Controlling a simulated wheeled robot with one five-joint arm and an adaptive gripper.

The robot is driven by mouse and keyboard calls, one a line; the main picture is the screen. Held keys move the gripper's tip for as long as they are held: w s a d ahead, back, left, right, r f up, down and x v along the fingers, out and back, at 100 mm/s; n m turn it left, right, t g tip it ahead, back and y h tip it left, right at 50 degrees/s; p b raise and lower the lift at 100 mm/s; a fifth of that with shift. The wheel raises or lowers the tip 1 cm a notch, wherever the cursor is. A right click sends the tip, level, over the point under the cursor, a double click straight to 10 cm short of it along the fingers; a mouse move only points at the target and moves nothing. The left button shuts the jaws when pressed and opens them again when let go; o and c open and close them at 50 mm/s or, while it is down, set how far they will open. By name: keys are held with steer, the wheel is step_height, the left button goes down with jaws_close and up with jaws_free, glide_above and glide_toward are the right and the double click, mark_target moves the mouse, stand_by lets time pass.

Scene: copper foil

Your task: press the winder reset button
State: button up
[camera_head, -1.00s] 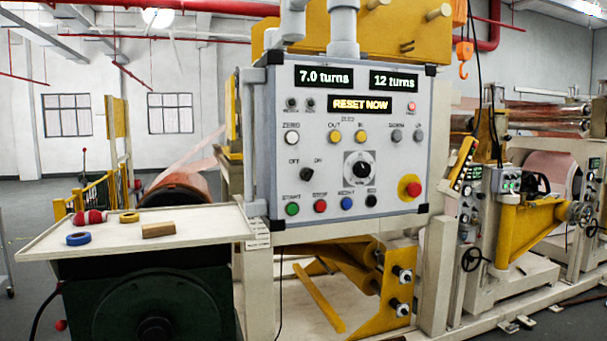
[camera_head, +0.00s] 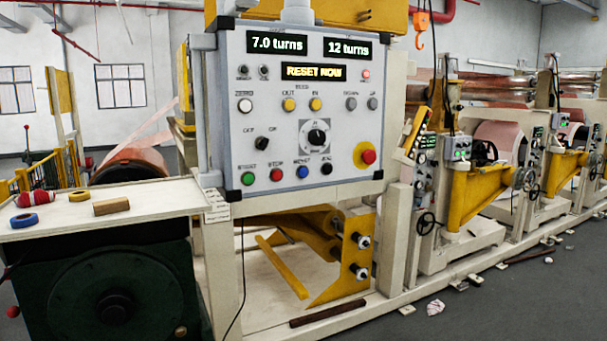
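The winder control panel (camera_head: 232,95) is a light grey box at the upper centre. Its displays read "7.0 turns" (camera_head: 277,43), "12 turns" (camera_head: 348,48) and "RESET NOW" (camera_head: 314,72). In the bottom row are a green button (camera_head: 248,180) labelled START, a red one (camera_head: 276,175) labelled STOP, a blue one (camera_head: 302,171) whose small label seems to read RESET, and a black one (camera_head: 326,167). A red mushroom button (camera_head: 368,156) on yellow sits at the right. My gripper is not in view.
A cream side table (camera_head: 150,206) at left holds a red roll (camera_head: 36,198), blue (camera_head: 24,220) and yellow (camera_head: 79,195) rings and a wooden block (camera_head: 111,207). A dark bar (camera_head: 328,312) lies on the machine's base. Grey floor (camera_head: 520,300) is open at lower right.

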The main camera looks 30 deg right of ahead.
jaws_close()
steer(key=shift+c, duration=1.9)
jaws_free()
